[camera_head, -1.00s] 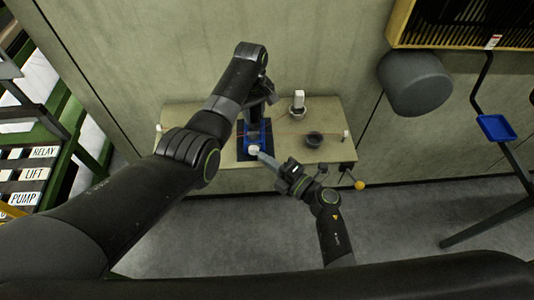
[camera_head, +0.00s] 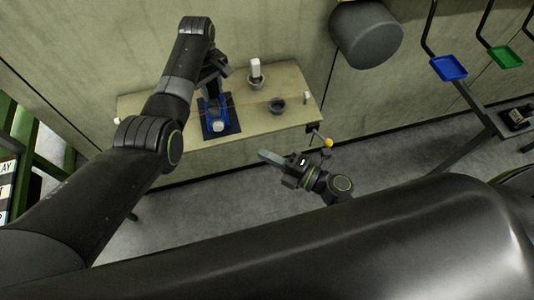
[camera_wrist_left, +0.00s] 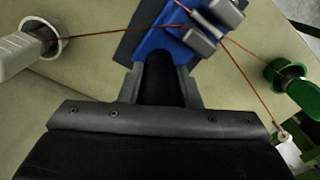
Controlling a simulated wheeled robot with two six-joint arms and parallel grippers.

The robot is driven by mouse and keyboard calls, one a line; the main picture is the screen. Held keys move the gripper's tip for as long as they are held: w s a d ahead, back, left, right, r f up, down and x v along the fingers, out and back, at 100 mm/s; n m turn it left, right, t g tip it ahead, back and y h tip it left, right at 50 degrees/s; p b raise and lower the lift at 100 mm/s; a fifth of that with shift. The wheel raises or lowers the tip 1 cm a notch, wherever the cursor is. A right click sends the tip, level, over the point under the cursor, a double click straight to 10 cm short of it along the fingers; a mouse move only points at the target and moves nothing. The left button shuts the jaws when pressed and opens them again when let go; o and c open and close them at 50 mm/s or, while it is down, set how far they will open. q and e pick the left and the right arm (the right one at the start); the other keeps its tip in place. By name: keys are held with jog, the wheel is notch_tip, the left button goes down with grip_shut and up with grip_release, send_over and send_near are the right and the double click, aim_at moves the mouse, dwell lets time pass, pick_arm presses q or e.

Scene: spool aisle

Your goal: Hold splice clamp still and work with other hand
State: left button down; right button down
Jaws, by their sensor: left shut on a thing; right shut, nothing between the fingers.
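The splice clamp (camera_head: 213,108) is a blue block on a dark mat at the left part of the table. In the left wrist view its blue body (camera_wrist_left: 158,38) carries grey jaws, with red wire running across it to both sides. My left gripper (camera_head: 211,90) is shut on the clamp's near end in the wrist view; the arm partly hides it from the head. My right gripper (camera_head: 268,156) is shut and empty, off the table's front edge, apart from the clamp.
A yellow ball (camera_head: 328,142) sticks out near the front right. In the wrist view a green spool (camera_wrist_left: 287,76) takes the wire. A grey cylinder (camera_head: 366,35) hangs on the wall.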

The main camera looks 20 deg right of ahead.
dwell(0.3)
pick_arm(q)
jog(key=c, duration=1)
grip_release()
jog(key=shift+w, duration=0.1)
jog(key=shift+o, duration=0.2)
